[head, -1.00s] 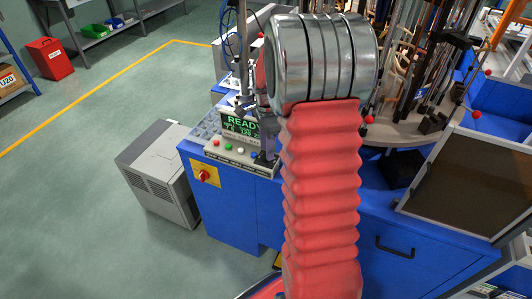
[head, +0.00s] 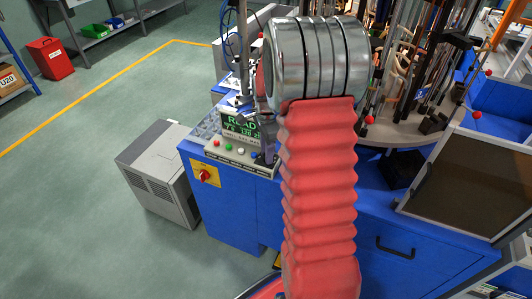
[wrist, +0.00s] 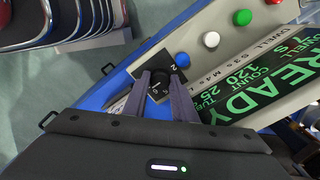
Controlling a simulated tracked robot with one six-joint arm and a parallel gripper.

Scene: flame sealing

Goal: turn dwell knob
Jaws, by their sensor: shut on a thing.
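The dwell knob (wrist: 158,84) is a small black dial on a dark plate with white numbers, at the edge of the control panel in the wrist view. My gripper (wrist: 160,82) is shut on the knob, with one grey finger on each side of it. The green display (wrist: 265,85) beside it reads READY, with DWELL, COUNT and TUBE lines. In the head view the display (head: 240,124) is partly covered by my wrist, and the knob is hidden behind my arm.
A red rotary switch on a yellow plate (head: 205,175) is on the blue cabinet (head: 225,205). A grey box unit (head: 160,170) stands on the floor at left.

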